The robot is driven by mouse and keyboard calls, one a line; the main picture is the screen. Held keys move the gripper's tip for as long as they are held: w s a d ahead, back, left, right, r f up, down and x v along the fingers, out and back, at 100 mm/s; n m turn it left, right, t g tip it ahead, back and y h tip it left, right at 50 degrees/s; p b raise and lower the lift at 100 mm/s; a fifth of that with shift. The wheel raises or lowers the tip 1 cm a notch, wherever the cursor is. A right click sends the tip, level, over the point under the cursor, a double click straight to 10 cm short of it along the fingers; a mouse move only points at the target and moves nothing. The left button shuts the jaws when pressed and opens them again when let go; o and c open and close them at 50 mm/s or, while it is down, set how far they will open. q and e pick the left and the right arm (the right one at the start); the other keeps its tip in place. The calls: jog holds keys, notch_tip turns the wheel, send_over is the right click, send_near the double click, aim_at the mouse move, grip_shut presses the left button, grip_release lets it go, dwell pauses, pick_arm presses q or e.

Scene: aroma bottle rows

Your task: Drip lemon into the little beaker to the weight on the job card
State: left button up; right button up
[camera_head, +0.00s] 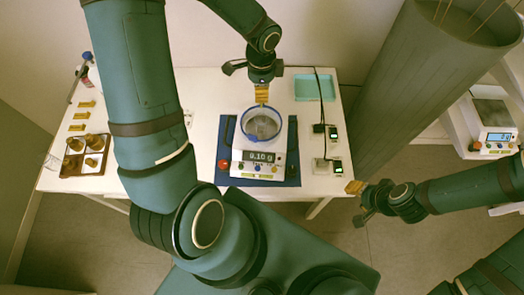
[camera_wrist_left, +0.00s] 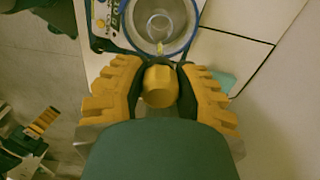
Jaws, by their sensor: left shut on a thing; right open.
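My left gripper (camera_head: 262,95) hangs over the scale (camera_head: 257,165). In the left wrist view, its two yellow fingers (camera_wrist_left: 160,88) are shut on an amber bottle (camera_wrist_left: 159,93) with a pale tip pointing toward the beaker. The little clear beaker (camera_wrist_left: 159,22) stands inside a blue-rimmed round shield (camera_head: 262,140) on the scale. The scale display appears to read 0.10 g. I cannot tell whether a drop is falling, nor read the bottle's label. My right gripper (camera_head: 357,189) is open and empty, off the table's right front corner. No readable job card shows.
A brown rack (camera_head: 70,170) with several amber bottles stands at the table's left, with yellow pieces (camera_head: 80,115) behind it. A teal tray (camera_head: 314,87) and small devices with cables (camera_head: 333,132) lie right of the scale. Another scale (camera_head: 492,115) stands far right beyond a grey column (camera_head: 425,80).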

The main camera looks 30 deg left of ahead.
aim_at(261, 106)
dwell(0.4)
pick_arm(q)
jog(key=shift+f, duration=0.2)
jog(key=shift+f+b, duration=1.65)
jog(key=shift+f, duration=0.05)
grip_shut()
grip_release()
